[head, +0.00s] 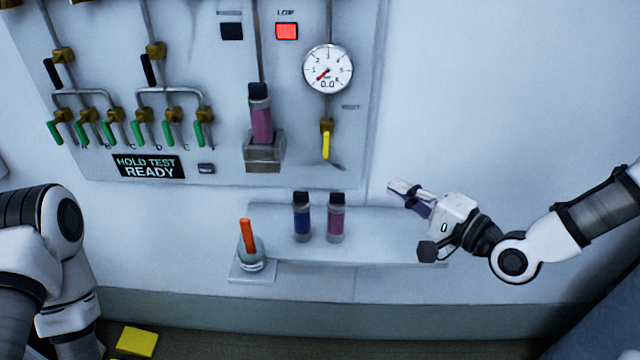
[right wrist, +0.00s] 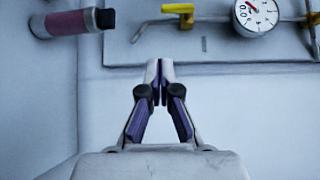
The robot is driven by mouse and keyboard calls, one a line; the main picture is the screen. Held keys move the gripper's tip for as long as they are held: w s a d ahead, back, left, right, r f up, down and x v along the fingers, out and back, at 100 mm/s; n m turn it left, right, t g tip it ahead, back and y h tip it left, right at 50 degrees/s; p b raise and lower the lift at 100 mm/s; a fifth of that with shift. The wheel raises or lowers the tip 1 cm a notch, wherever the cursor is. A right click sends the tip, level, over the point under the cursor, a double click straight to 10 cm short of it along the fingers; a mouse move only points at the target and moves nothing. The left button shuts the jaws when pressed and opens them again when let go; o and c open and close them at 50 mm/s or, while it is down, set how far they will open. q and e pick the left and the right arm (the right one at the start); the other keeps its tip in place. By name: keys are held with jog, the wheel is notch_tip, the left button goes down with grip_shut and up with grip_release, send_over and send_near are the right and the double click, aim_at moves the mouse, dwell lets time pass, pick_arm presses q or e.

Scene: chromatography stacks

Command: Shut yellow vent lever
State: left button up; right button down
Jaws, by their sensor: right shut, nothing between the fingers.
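The yellow vent lever (head: 326,145) hangs straight down from a brass valve on the pipe below the gauge, on the right side of the wall panel. It also shows in the right wrist view (right wrist: 180,9), at the top, left of the gauge. My right gripper (head: 393,186) is below and to the right of the lever, apart from it. Its fingers (right wrist: 159,64) are together and empty. My left arm is at the lower left of the head view; its gripper cannot be made out.
The gauge (head: 328,69) reads 0.0 beside a red LOW light (head: 287,31). Green levers (head: 138,133) line the panel's left. A shelf (head: 385,222) below holds a blue vial (head: 302,217) and a purple vial (head: 336,218). An orange stick (head: 246,236) stands in a holder.

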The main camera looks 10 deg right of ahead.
aim_at(326, 146)
pick_arm(q)
jog(key=shift+w+d+f, duration=0.1)
jog(key=shift+d+f, duration=0.05)
jog(key=shift+f, duration=0.05)
pick_arm(e)
jog(key=a+r+x, duration=0.1)
jog(key=r+x, duration=0.1)
jog(key=x, duration=1.1)
jog(key=shift+s+a+t, duration=0.2)
jog(key=shift+s+t, duration=0.2)
pick_arm(q)
jog(key=shift+f, duration=0.1)
jog(key=shift+f, duration=0.25)
pick_arm(e)
jog(key=shift+f, duration=0.15)
